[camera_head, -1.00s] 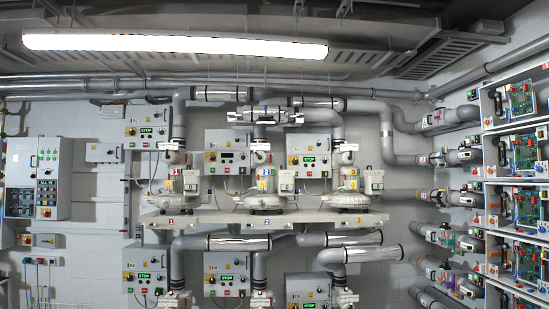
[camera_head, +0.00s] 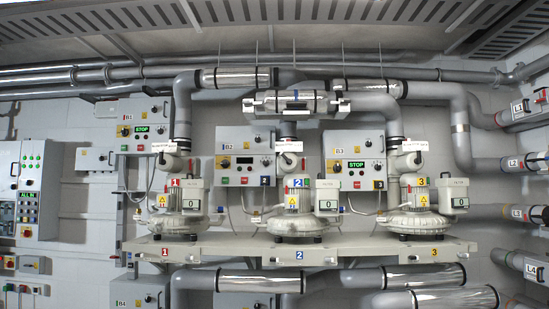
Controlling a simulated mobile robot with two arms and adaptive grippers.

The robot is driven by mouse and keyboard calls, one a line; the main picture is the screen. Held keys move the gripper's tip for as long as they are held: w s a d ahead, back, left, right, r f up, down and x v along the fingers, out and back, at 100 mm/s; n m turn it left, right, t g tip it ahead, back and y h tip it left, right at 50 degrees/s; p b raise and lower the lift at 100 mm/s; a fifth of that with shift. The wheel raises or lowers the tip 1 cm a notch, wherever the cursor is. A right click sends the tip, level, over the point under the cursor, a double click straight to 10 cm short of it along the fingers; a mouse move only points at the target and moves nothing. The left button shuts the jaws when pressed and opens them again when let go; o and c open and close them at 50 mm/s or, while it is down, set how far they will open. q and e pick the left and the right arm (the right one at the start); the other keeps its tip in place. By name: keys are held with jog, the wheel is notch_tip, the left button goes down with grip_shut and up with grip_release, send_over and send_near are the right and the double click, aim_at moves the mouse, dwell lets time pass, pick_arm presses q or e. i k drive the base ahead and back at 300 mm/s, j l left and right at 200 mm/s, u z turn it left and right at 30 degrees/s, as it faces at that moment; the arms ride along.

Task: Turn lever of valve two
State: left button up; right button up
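Blower two (camera_head: 299,215) stands in the middle of a grey shelf, marked with a blue 2. Above it, on the middle vertical pipe, is a white fitting (camera_head: 289,146) with a flat light plate across it. It looks like the valve of line two, but I cannot make out which part is the lever or its exact setting. Similar fittings sit above blower one (camera_head: 164,147) and blower three (camera_head: 414,145). Neither of my grippers is in view, and nothing touches the fittings.
Control box B2 (camera_head: 238,157) hangs left of the middle pipe, B3 (camera_head: 354,160) right of it. The shelf (camera_head: 221,250) juts out beneath the blowers. Pipes labelled L1 to L4 (camera_head: 518,163) enter at the right. An electrical cabinet (camera_head: 38,180) stands at the left.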

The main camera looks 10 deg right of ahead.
aim_at(289, 161)
jog(key=i+z, duration=0.3)
jog(key=i, duration=0.55)
jog(key=i+j+z, duration=0.15)
jog(key=z, duration=0.25)
jog(key=i+j+z, duration=0.25)
jog(key=z, duration=0.15)
